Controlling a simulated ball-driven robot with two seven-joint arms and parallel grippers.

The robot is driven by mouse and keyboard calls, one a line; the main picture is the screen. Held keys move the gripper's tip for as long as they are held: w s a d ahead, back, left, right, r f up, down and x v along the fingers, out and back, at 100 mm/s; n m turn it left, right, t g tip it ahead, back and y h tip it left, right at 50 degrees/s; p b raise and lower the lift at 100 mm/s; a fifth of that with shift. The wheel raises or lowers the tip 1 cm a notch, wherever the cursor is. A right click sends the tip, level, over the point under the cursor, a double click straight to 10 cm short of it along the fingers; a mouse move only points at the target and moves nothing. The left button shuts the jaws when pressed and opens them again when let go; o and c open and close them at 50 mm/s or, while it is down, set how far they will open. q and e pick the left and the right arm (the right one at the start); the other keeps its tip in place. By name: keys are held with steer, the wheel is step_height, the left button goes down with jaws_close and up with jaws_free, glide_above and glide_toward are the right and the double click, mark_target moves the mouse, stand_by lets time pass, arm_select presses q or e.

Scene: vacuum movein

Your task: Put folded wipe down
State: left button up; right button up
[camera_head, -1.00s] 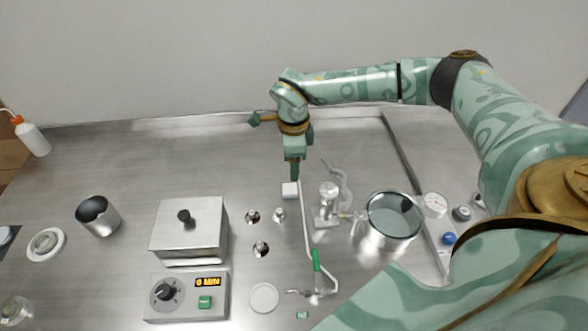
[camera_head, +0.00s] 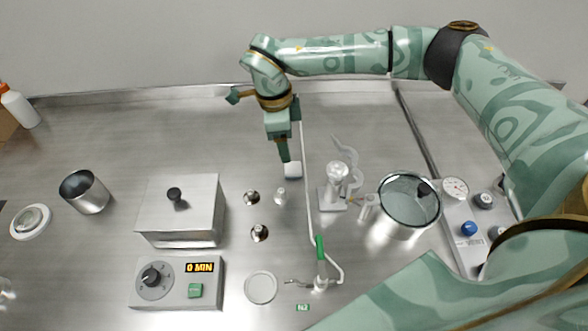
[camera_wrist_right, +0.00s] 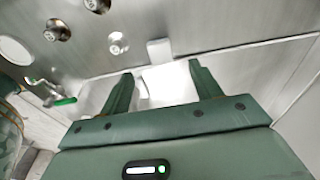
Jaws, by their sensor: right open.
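The folded wipe, a small white block (camera_head: 292,170), lies on the steel bench near the thin metal tube. In the right wrist view it shows as a white block (camera_wrist_right: 159,50) just beyond the fingertips. My right gripper (camera_head: 286,158) points down from above, its tips close to the wipe's far left side in the head view. In the wrist view the right gripper (camera_wrist_right: 160,72) has its two fingers apart, with the wipe outside them. A bright white patch shows between the fingers; I cannot tell what it is. My left gripper is not in view.
Beside the wipe stand the thin tube with a green handle (camera_head: 319,247), small metal fittings (camera_head: 280,197), a valve (camera_head: 337,180) and a glass-topped pot (camera_head: 409,205). A lidded steel box (camera_head: 180,212) and timer (camera_head: 177,283) stand left.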

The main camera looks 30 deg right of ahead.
mark_target(293, 167)
steer(key=f, duration=0.3)
steer(key=shift+d+f, duration=0.1)
steer(key=shift+d, duration=0.2)
steer(key=shift+s+f, duration=0.15)
steer(key=shift+f, duration=0.2)
steer(key=f, duration=0.1)
steer(key=f+b, duration=0.1)
steer(key=f, duration=0.1)
steer(key=d+f, duration=0.1)
steer(key=f, duration=0.1)
steer(key=shift+s+b, duration=0.3)
steer(key=shift+b, duration=0.1)
steer(key=shift+r, duration=0.15)
steer(key=c, duration=1.1)
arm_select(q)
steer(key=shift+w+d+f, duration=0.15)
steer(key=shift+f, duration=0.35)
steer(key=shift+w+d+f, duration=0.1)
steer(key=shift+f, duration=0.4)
